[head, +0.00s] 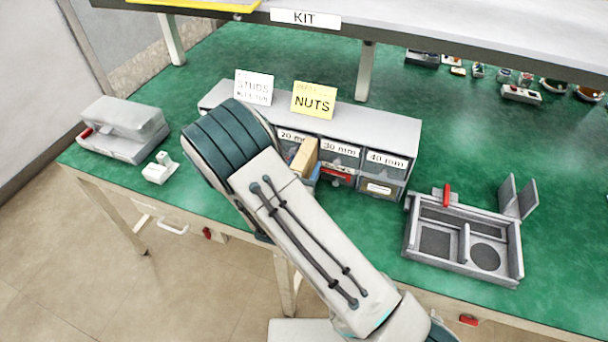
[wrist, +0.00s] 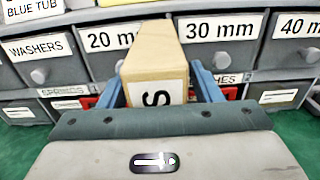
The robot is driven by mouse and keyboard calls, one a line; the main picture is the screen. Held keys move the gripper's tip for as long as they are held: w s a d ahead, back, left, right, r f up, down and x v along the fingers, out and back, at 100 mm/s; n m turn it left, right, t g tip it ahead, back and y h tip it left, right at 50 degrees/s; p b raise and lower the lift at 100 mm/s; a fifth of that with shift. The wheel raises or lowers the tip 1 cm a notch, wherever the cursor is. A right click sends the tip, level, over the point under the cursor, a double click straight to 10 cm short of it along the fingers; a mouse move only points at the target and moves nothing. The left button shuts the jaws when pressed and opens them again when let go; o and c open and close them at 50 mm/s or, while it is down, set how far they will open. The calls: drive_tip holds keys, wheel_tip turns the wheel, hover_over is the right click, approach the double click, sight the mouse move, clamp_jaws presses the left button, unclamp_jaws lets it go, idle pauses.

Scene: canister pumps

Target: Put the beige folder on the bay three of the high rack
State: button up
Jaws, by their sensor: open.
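A beige upright block-like item with a white label (wrist: 157,70) stands between the two blue fingers of my gripper (wrist: 160,88) in the wrist view. I take it for the beige folder; only part of its label shows. In the head view the folder (head: 305,155) is partly hidden by my arm, in front of the drawer unit. My gripper is open, one finger on each side of it; whether they touch it I cannot tell. A raised shelf with a KIT sign (head: 305,19) crosses the top of the head view; no bay three marking shows.
A grey drawer unit (head: 385,123) with labelled drawers stands directly behind the folder, with a yellow NUTS card (head: 314,100) on top. Green bench top is free between drawers and tray.

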drive_tip(key=shift+c, duration=0.4)
clamp_jaws()
drive_tip(key=shift+r, duration=0.1)
